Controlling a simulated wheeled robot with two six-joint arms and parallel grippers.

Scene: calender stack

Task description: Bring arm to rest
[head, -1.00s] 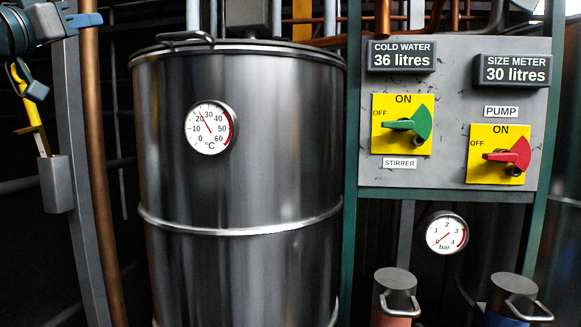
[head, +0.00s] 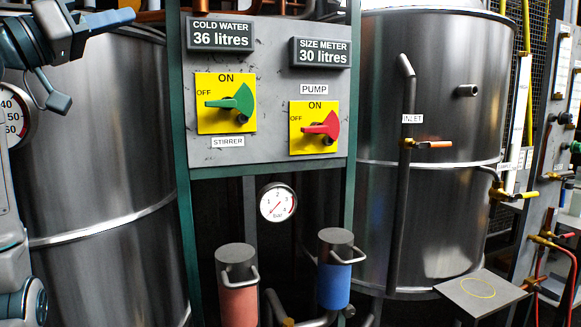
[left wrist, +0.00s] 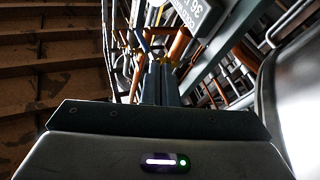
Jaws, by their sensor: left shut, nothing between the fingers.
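My left gripper (head: 114,20) is at the upper left of the head view, its blue-grey fingers pointing right. It is in front of the left steel tank (head: 100,130), beside the control panel, and holds nothing. In the left wrist view its dark fingers (left wrist: 160,84) are together, with pipes beyond them. My left arm runs down the left edge of the head view. My right gripper is in neither view.
The control panel (head: 270,95) carries a green stirrer switch (head: 235,102) and a red pump switch (head: 322,127). Below are a pressure gauge (head: 278,202), a red cylinder (head: 238,290) and a blue cylinder (head: 335,275). A second tank (head: 450,220) and a small grey platform (head: 455,292) stand right.

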